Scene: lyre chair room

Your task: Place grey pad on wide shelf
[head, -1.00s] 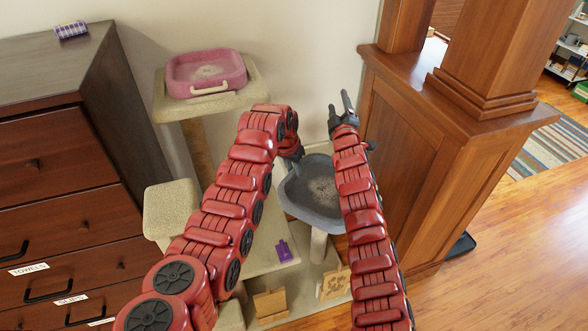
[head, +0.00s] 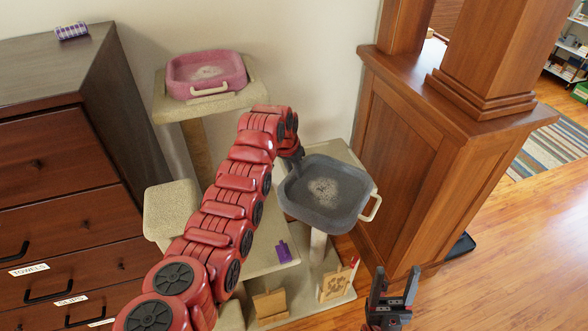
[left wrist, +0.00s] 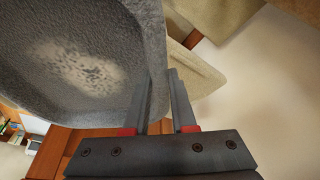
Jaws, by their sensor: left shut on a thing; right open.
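The grey pad (head: 352,212) is a shallow, roughly square tray with a pale speckled patch and a cream handle on its right side. My left gripper (head: 297,157) is shut on its rim at the left side; the left wrist view shows the fingers (left wrist: 163,95) at the pad's wall (left wrist: 95,112). The pad is over a beige platform (head: 345,152) of the cat tree, largely hidden beneath it; I cannot tell whether they touch. A wider low beige shelf (head: 262,263) is partly behind my left arm. My right gripper (head: 392,290) is open and empty at the lower right.
A pink tray (head: 208,70) sits on the tall beige perch. A dark dresser (head: 60,150) stands left, a wooden pillar base (head: 440,150) right. A purple item (head: 284,250) and wooden boards (head: 335,283) are low on the tree.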

